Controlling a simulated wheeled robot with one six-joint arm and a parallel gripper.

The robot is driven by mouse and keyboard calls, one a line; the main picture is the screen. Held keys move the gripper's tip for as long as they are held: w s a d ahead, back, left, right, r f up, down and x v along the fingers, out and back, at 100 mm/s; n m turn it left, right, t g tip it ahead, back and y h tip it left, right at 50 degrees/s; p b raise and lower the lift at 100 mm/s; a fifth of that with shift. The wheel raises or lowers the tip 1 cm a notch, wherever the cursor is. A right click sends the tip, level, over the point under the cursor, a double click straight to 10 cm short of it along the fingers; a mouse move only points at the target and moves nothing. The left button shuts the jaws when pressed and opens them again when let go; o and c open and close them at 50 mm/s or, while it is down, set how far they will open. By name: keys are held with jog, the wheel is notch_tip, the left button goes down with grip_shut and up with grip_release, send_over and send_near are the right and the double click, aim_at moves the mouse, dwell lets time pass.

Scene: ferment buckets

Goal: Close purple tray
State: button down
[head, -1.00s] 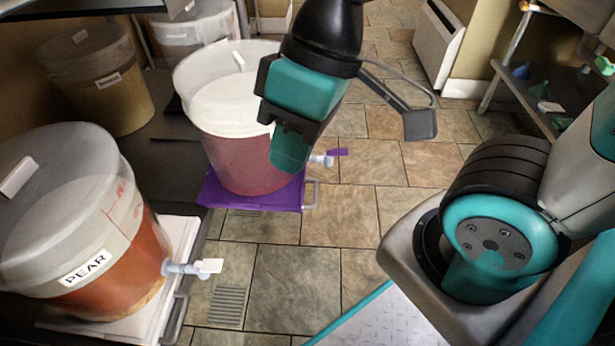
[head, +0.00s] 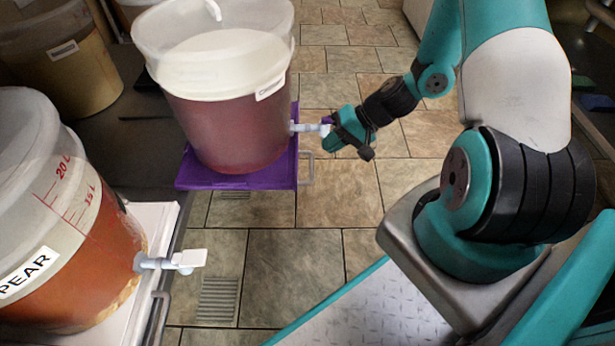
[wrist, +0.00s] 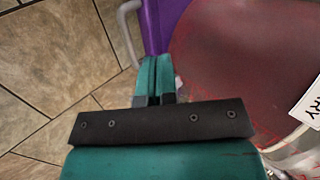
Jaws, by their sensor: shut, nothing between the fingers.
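The purple tray (head: 235,181) juts out from the dark shelf over the floor and carries a bucket of dark red liquid (head: 225,120). A pale handle (head: 308,168) is on the tray's right edge. The bucket's spigot (head: 306,127) points right above that edge. My gripper (head: 328,142) is shut and empty, beside the spigot's tip and slightly above the handle. In the wrist view, the closed fingers (wrist: 154,78) are in front of the purple tray (wrist: 162,22), with its handle (wrist: 126,28) just left of them. I cannot tell whether they touch it.
The PEAR bucket (head: 75,265) stands on a white tray (head: 150,220) at the lower left, its spigot (head: 175,261) pointing right. A yellowish bucket (head: 60,60) stands behind it.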

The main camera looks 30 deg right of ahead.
jog(key=m, duration=0.1)
send_near(310, 169)
jog(key=s+a, duration=0.1)
jog(key=a, duration=0.1)
jog(key=shift+t, duration=0.3)
jog(key=b+x, duration=0.5)
jog(key=x, duration=0.3)
jog(key=shift+r+b, duration=0.15)
jog(key=shift+b, duration=0.25)
jog(key=shift+w+a, duration=0.3)
jog(key=shift+a, duration=0.1)
